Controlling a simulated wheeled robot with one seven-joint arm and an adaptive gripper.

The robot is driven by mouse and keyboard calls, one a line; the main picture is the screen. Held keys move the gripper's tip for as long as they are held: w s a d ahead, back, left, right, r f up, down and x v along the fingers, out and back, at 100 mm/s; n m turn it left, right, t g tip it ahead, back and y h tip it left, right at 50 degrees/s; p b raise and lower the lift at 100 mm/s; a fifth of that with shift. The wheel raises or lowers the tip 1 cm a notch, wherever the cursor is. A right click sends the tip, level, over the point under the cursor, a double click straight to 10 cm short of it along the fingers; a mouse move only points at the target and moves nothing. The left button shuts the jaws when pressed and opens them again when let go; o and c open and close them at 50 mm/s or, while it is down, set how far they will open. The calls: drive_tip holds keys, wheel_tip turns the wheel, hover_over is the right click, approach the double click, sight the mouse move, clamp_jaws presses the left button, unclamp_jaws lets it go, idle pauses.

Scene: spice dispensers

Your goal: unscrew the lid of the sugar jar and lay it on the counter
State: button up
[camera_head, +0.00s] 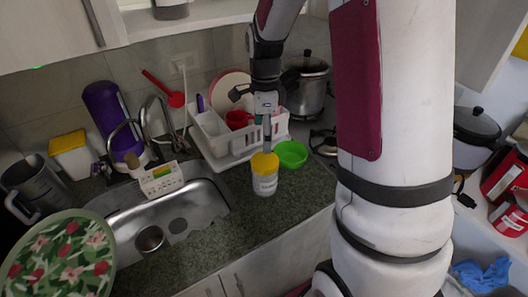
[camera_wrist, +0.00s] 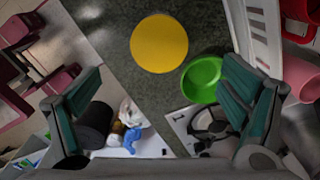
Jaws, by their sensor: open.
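The sugar jar (camera_head: 265,185) is white with a dark label, too small to read surely. It stands upright on the dark counter (camera_head: 225,245), near the front edge. Its yellow lid (camera_head: 264,163) sits on top of it. In the wrist view the lid (camera_wrist: 159,43) is a full yellow disc at the upper middle and hides the jar's body. My gripper (camera_head: 267,140) points down above the lid. In the wrist view its two fingers stand wide apart, with nothing between the pads.
A green bowl (camera_head: 291,154) stands right beside the jar. A white dish rack (camera_head: 226,155) with a red cup (camera_head: 238,119) is behind it. A steel sink (camera_head: 170,215) lies left. A pot (camera_head: 308,88) is behind right. Bare counter shows in front and left of the jar.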

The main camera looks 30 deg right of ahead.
sight(265, 160)
wheel_tip(265, 160, down, 9)
drive_tip(key=shift+p, duration=0.6)
drive_tip(key=c, duration=1.3)
drive_tip(key=shift+o, duration=0.2)
drive_tip(key=n, duration=0.3)
drive_tip(key=shift+s+n+p, duration=0.15)
drive_tip(key=shift+n+p, duration=0.25)
drive_tip(key=n, duration=0.4)
drive_tip(key=shift+r+n+p, duration=0.1)
drive_tip(key=shift+n+p, duration=0.3)
drive_tip(key=shift+n, duration=0.3)
